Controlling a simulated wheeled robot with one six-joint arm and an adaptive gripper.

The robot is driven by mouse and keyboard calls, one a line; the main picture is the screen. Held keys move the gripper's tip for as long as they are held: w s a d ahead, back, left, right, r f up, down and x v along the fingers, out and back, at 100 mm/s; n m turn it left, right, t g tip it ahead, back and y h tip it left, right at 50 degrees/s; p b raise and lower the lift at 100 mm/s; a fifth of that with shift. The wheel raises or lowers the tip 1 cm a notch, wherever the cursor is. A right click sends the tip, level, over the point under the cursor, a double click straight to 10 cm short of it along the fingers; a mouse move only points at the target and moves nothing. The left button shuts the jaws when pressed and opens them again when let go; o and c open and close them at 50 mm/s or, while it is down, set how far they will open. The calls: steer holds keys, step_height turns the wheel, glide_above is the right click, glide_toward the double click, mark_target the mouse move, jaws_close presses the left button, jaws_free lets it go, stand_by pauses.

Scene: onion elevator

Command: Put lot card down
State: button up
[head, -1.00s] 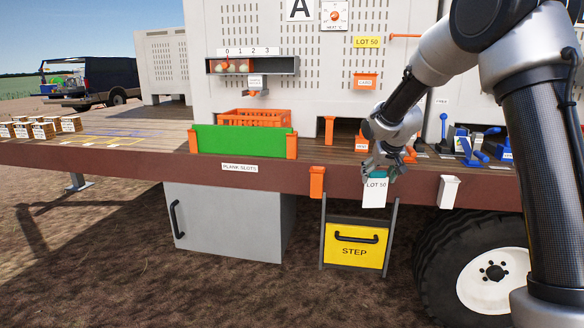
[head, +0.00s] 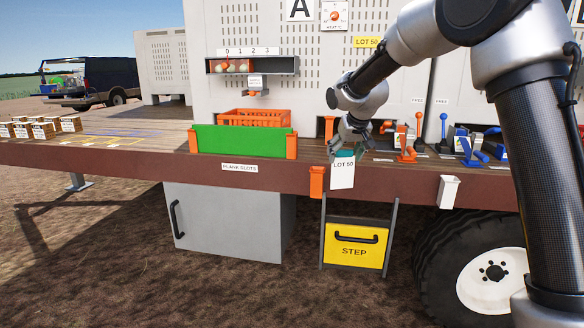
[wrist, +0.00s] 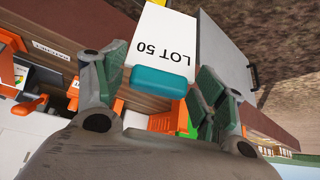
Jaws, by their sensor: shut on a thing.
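The lot card (head: 342,174) is white with "LOT 50" printed on it and has a teal grip along one edge. It hangs upright from my gripper (head: 343,152), in front of the brown deck edge. In the wrist view the card (wrist: 165,40) and its teal grip (wrist: 158,81) show between the two green-padded fingers of my gripper (wrist: 160,90). An orange holder (head: 317,181) on the deck edge is just left of the card, and a white holder (head: 449,191) is farther right. The card looks apart from both.
A green plank (head: 240,140) stands between orange posts, with an orange crate (head: 254,117) behind it. Orange and blue levers (head: 470,150) stand on the deck to the right. A yellow step (head: 356,245) and grey cabinet (head: 228,222) are below.

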steer(key=s+a+r+n, duration=0.1)
steer(key=a+r, duration=0.9)
steer(key=r, duration=0.1)
steer(key=shift+y, duration=0.4)
steer(key=shift+n+y, duration=0.3)
steer(key=shift+n, duration=0.4)
steer(key=s+a+r, duration=0.1)
steer(key=a+r, duration=0.1)
steer(key=r, duration=0.2)
steer(key=s+a+r, duration=0.2)
steer(key=r, duration=0.2)
steer(key=s+a+r, duration=0.2)
steer(key=a+r, duration=0.1)
steer(key=r, duration=0.1)
steer(key=shift+a, duration=0.1)
steer(key=c, duration=0.7)
steer(key=shift+s+a+f+v, duration=0.2)
steer(key=shift+s+v, duration=0.3)
steer(key=shift+v, duration=2.4)
steer(key=shift+s+a+f+v, duration=0.1)
steer(key=shift+s+f+v, duration=0.3)
steer(key=shift+v, duration=2.5)
steer(key=shift+s+a+f+v, duration=0.15)
steer(key=shift+s+v, duration=0.4)
steer(key=shift+v, duration=2.35)
steer(key=shift+w+d+f, duration=0.1)
steer(key=shift+f, duration=0.05)
